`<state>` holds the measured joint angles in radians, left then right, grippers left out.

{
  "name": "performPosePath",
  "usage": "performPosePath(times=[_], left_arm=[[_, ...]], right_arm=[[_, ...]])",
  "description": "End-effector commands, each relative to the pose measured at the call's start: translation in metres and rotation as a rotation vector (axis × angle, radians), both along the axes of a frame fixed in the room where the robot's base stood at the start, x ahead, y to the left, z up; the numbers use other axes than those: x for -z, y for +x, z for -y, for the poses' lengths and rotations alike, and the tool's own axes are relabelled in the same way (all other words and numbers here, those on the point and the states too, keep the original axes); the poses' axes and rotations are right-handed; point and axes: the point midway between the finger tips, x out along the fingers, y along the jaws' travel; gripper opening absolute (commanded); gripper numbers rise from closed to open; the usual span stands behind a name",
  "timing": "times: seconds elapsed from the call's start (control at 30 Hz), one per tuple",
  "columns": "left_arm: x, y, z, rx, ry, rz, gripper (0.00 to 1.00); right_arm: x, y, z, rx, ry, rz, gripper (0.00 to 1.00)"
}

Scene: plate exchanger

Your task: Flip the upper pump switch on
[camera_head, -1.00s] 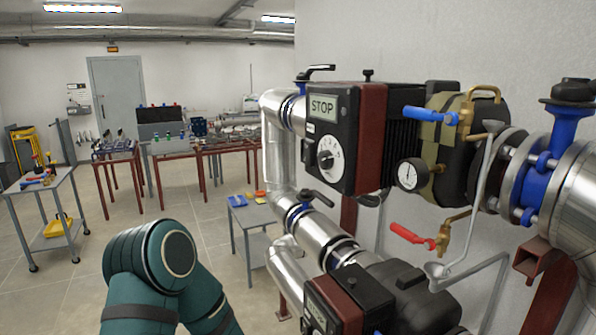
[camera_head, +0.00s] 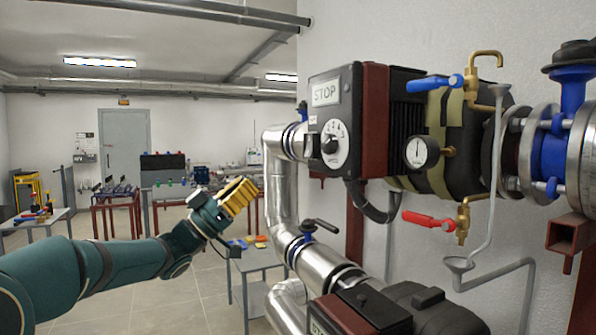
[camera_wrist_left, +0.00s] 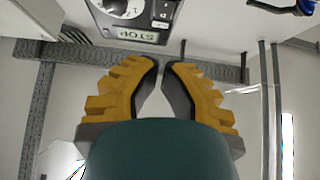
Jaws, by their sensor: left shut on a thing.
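The upper pump (camera_head: 375,120) is a black and dark red box on the pipework at the right. Its front has a lit plate reading STOP (camera_head: 326,93) and a white dial (camera_head: 335,145) with a black knob. Both show upside down at the top of the left wrist view, the dial (camera_wrist_left: 122,8) cut by the edge. My left gripper (camera_head: 243,192) has yellow fingers and is in the air left of the pump, apart from it. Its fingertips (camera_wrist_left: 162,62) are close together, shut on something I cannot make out. My right gripper is out of view.
A lower pump (camera_head: 362,308) is below. Silver pipes (camera_head: 276,190) run left of the pumps. A blue-handled valve (camera_head: 434,83), a gauge (camera_head: 421,153) and a red-handled valve (camera_head: 428,220) are to the right. A small grey table (camera_head: 262,262) stands behind my gripper.

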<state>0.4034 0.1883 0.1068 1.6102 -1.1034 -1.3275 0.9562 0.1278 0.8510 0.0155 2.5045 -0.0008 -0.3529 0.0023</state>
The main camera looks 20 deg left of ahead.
Motion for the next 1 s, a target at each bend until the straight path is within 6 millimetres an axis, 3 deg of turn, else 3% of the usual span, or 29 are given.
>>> performPosePath(times=[0.53, 1.0], left_arm=[[-0.01, -0.001, 0.005, 0.012, 0.011, 0.016, 0.0], [-0.062, 0.046, 0.052, 0.013, 0.011, 0.016, 0.0]], right_arm=[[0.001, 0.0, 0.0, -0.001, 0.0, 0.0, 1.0], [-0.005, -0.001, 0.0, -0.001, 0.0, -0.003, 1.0]])
